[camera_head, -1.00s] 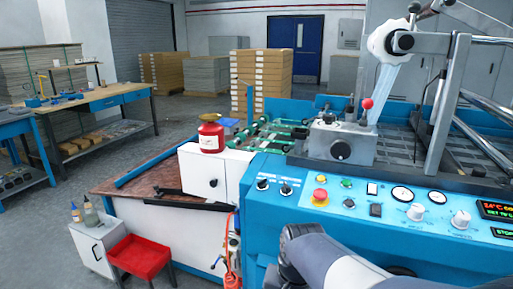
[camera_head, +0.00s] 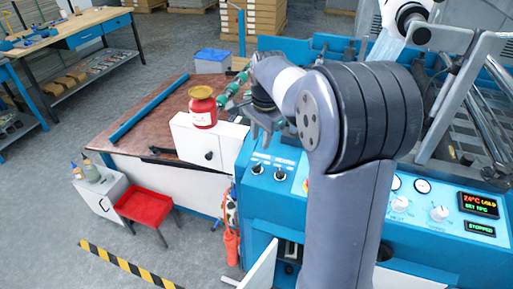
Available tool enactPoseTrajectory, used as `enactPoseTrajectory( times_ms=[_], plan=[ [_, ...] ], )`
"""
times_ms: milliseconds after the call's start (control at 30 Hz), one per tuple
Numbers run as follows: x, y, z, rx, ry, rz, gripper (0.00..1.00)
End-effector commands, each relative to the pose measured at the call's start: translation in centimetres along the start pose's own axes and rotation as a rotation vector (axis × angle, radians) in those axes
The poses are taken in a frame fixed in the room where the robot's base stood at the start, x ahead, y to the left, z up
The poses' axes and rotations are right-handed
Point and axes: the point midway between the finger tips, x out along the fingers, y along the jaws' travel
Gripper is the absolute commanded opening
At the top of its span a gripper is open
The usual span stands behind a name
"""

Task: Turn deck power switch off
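The blue control panel (camera_head: 262,192) of the laminating machine carries two dark rotary switches, a left one (camera_head: 256,169) and a right one (camera_head: 280,174). Their labels are too small to read, so I cannot tell which is the deck power switch. My gripper (camera_head: 264,138) is above and behind these two switches, apart from them, with fingers pointing down. It appears to hold nothing, but its finger gap is not clear. My arm hides the middle of the panel, including most of the red stop button and nearby controls.
A red can (camera_head: 203,112) stands on a white box (camera_head: 190,140) left of my gripper. A red stool (camera_head: 145,207) stands on the floor at left.

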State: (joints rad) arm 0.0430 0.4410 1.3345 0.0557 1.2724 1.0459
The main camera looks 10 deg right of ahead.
Motion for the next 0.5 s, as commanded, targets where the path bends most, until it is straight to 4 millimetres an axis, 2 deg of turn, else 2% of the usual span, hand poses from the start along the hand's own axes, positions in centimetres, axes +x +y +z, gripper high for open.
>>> enactPoseTrajectory(
  times_ms=[167,500],
  plan=[
    [1.9,0.0,0.0,0.002,-0.002,0.003,0.31],
    [8.2,0.1,0.0,0.000,-0.002,0.003,0.31]
  ],
)
